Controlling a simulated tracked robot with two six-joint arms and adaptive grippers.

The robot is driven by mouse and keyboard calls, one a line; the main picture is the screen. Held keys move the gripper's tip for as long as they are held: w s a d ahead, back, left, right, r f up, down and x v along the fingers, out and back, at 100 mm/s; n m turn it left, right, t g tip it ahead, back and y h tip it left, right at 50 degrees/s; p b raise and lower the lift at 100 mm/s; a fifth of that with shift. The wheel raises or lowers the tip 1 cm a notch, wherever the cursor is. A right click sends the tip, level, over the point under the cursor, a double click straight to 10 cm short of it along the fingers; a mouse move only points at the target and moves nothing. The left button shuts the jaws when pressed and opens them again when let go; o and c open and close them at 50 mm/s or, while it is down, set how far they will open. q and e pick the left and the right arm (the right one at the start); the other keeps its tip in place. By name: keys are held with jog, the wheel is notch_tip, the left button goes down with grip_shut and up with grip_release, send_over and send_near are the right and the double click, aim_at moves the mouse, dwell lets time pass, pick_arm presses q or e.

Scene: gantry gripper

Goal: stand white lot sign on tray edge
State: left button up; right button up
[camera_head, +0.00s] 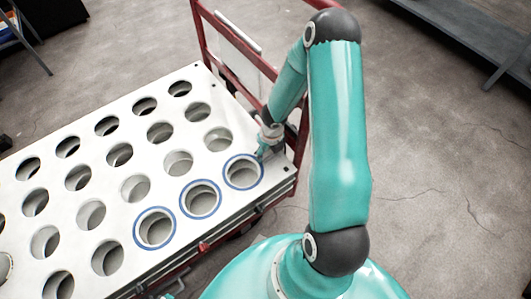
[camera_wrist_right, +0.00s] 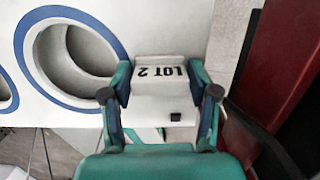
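The white lot sign (camera_wrist_right: 160,72), printed "LOT 2", shows upside down in the right wrist view. It sits between the two teal fingers of my right gripper (camera_wrist_right: 159,82), which appear to touch its sides. The sign is at the white tray's edge, beside a blue-ringed hole; whether its base rests on the tray I cannot tell. In the head view my right gripper (camera_head: 264,150) is at the right corner of the tray (camera_head: 232,108), close to the nearest blue-ringed hole (camera_head: 243,172). The sign is too small or hidden there. My left gripper is out of view.
The tray has rows of round holes, several seen empty; three along the front edge have blue rings. A red cart frame (camera_head: 222,40) rises behind and right of the tray, close to my right gripper. A grey shelf (camera_head: 470,35) stands at upper right. Concrete floor is clear at right.

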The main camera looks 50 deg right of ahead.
jog(key=shift+o, duration=0.8)
jog(key=shift+r, duration=0.15)
notch_tip(320, 180, up, 12)
jog(key=s+p, duration=0.1)
jog(key=p, duration=0.8)
jog(key=s+a+f+m+y, duration=0.2)
jog(key=a+f+m, duration=0.1)
jog(key=a+m, duration=1.2)
jog(key=s+a+f+m+y, duration=0.2)
jog(key=a+f+m, duration=0.1)
jog(key=a+m, duration=1.2)
jog(key=m, duration=0.4)
jog(key=shift+f+m+g, duration=0.15)
jog(key=shift+m+g, duration=0.15)
jog(key=shift+g, duration=0.1)
jog(key=shift+s, duration=0.1)
notch_tip(320, 180, up, 14)
jog(key=p, duration=1.3)
